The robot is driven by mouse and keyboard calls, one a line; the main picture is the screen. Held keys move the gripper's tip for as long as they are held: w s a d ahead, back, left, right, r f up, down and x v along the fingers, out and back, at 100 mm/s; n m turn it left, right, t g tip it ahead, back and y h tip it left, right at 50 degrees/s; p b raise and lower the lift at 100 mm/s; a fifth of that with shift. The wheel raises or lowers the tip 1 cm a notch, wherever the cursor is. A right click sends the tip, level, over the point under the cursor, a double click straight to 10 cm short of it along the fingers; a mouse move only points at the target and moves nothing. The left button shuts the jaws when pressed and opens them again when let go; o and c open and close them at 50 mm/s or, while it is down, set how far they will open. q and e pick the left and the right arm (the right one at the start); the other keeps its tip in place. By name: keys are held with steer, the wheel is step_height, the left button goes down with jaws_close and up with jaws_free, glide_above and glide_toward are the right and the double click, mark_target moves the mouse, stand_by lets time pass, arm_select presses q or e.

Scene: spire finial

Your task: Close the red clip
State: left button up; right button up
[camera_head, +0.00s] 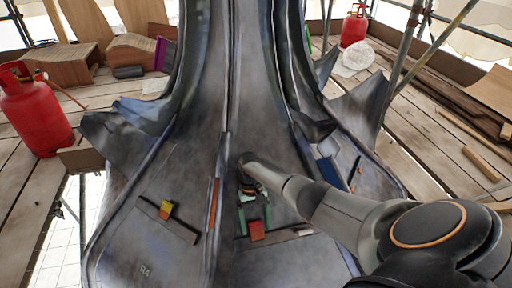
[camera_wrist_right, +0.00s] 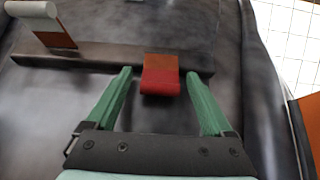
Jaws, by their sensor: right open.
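The red clip (camera_head: 257,230) is a short folded strap, red with a more orange-brown part, on a dark horizontal bar of the grey metal panel. In the right wrist view the red clip (camera_wrist_right: 161,75) hangs over the edge of the bar (camera_wrist_right: 100,58). My right gripper (camera_head: 254,217) has green fingers and is open. Its fingers (camera_wrist_right: 158,82) stand on either side of the clip, with a gap on both sides. I cannot tell whether the fingertips touch the panel. My left gripper is in neither view.
A yellow-and-red clip (camera_head: 166,209) sits on another bar to the left. A copper strap with a pale rolled end (camera_wrist_right: 52,28) stands on the same bar as the red clip. Red gas cylinders (camera_head: 36,112) stand on the plank floor (camera_head: 440,150). Scaffold poles (camera_head: 408,45) surround the spire.

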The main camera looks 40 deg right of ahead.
steer(key=p+v, duration=0.4)
steer(key=v, duration=0.8)
steer(key=shift+r, duration=0.25)
